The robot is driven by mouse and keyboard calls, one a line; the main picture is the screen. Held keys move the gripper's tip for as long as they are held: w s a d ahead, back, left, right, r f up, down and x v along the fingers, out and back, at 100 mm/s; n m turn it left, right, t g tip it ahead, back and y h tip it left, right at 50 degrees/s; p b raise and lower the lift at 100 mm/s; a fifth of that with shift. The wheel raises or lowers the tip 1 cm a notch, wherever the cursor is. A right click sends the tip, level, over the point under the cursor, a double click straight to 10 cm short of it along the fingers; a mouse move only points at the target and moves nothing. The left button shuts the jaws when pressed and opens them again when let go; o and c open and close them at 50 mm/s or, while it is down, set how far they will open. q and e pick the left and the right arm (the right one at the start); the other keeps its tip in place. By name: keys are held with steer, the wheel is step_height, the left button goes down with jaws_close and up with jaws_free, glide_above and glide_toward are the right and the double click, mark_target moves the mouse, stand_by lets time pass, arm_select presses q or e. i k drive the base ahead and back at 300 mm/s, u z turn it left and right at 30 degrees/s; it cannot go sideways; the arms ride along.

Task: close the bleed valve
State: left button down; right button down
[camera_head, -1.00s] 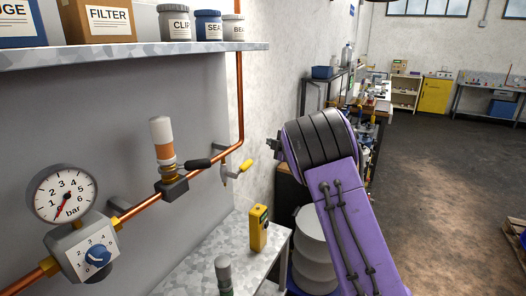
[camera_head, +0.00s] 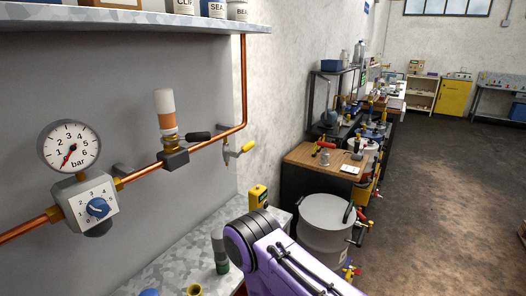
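A small valve with a yellow lever (camera_head: 247,147) hangs under the copper pipe (camera_head: 215,143) near its upward bend, its lever slanting up to the right. A black lever (camera_head: 198,136) sits on the pipe just left of it. No label shows which one is the bleed valve. A purple arm of mine (camera_head: 290,265) with a dark ribbed joint (camera_head: 250,237) enters from the bottom, below and apart from the valve. Neither gripper shows. A pressure gauge (camera_head: 69,146) with its needle at the low end sits above a blue-knobbed regulator (camera_head: 98,207).
An orange-and-white cylinder (camera_head: 165,112) stands on the pipe. A shelf (camera_head: 130,20) overhangs it. Below is a grey bench (camera_head: 180,265) with a yellow instrument (camera_head: 258,196) and a grey-green bottle (camera_head: 219,250). A grey drum (camera_head: 325,225) stands right; open floor (camera_head: 440,180) lies beyond.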

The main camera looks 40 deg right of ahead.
mark_target(245, 148)
steer(key=k, duration=0.7)
steer(key=z, duration=2)
steer(key=i, duration=1.35)
steer(key=u, duration=1.65)
